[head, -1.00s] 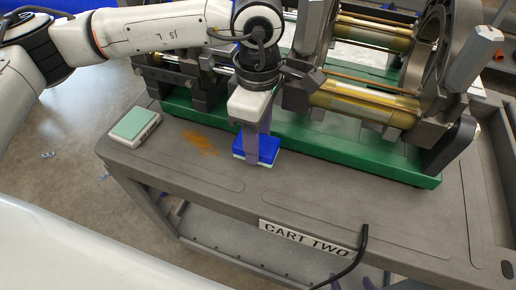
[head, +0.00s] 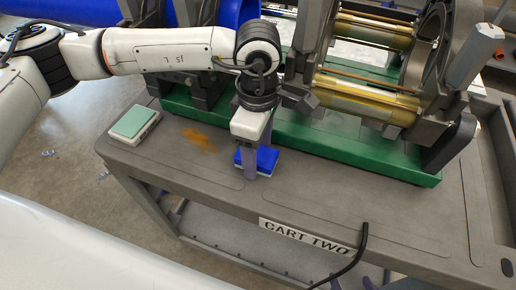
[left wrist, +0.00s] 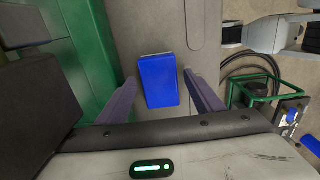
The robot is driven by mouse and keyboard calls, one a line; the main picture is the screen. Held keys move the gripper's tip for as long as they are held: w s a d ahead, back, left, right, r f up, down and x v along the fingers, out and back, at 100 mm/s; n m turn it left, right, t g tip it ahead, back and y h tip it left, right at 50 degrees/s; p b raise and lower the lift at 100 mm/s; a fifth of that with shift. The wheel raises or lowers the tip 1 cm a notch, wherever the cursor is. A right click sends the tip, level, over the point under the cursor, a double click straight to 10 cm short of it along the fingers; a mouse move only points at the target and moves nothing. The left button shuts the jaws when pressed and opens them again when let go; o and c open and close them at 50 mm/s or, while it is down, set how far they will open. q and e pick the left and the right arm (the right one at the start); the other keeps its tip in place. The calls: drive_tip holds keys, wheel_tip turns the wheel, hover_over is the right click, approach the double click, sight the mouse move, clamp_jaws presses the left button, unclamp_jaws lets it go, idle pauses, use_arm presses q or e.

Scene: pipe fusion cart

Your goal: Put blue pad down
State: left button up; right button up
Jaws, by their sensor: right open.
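The blue pad (head: 265,158) lies flat on the grey cart top, in front of the green machine base. It also shows in the left wrist view (left wrist: 158,80), between my finger tips. My left gripper (head: 254,165) points down over the pad, with a finger on either side. In the left wrist view (left wrist: 159,84) a narrow gap shows between each finger and the pad, so the gripper is open. My right gripper (head: 376,283) shows only as purple fingertips at the bottom edge of the head view, open and apart from the pad.
A green-topped pad (head: 135,122) lies at the cart's left corner, beside an orange-brown stain (head: 199,139). The green machine base (head: 330,150) with clamps and brass cylinders fills the back. A black cable (head: 362,245) hangs over the front edge. The front cart top is clear.

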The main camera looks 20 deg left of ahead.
sight(258, 154)
use_arm(q)
drive_tip(key=shift+r, duration=0.1)
drive_tip(key=shift+r+p, duration=0.25)
drive_tip(key=shift+p, duration=0.15)
wheel_tip(258, 154, up, 12)
drive_tip(key=b, duration=0.1)
drive_tip(key=shift+f+b, duration=0.15)
drive_tip(key=shift+b, duration=0.2)
drive_tip(key=shift+s, duration=0.1)
